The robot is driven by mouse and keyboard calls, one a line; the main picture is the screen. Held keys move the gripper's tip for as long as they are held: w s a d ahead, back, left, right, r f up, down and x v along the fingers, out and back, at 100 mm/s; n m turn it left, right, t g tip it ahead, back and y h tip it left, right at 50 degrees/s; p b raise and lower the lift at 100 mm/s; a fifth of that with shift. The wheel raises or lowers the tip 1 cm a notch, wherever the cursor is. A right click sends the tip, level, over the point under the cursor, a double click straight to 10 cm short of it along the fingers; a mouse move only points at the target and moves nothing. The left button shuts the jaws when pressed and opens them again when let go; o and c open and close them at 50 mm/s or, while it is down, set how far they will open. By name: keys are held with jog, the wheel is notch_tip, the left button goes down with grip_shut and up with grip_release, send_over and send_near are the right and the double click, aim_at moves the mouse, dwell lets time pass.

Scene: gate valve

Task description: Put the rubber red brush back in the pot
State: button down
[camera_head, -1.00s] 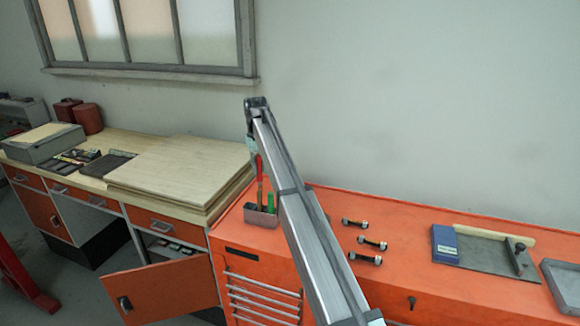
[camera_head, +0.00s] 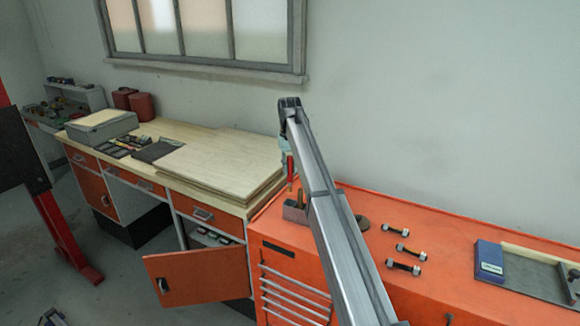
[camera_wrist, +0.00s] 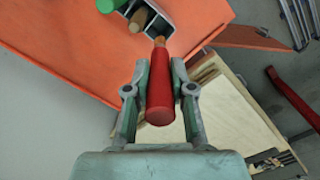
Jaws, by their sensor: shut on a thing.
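A red-handled brush (camera_wrist: 160,90) with a tan lower part is in my gripper (camera_wrist: 160,85). The fingers are shut on the red handle from both sides. In the head view the brush (camera_head: 290,168) hangs roughly upright below my gripper (camera_head: 287,145), over the pot. The grey pot (camera_head: 294,214) stands on the orange cabinet, partly behind my arm. In the wrist view the pot (camera_wrist: 158,22) has compartments and holds a green handle (camera_wrist: 110,4) and a wooden handle (camera_wrist: 138,19). The brush's lower end overlaps the pot's edge; I cannot tell if it is inside.
A wooden workbench (camera_head: 180,165) with stacked boards (camera_head: 225,165) adjoins on the left. An open orange door (camera_head: 200,275) juts out below.

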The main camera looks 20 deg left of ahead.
aim_at(290, 186)
jog(key=shift+f+b, duration=1.45)
jog(key=shift+f, duration=3.65)
jog(key=c, duration=0.9)
grip_release()
jog(key=shift+r, duration=0.1)
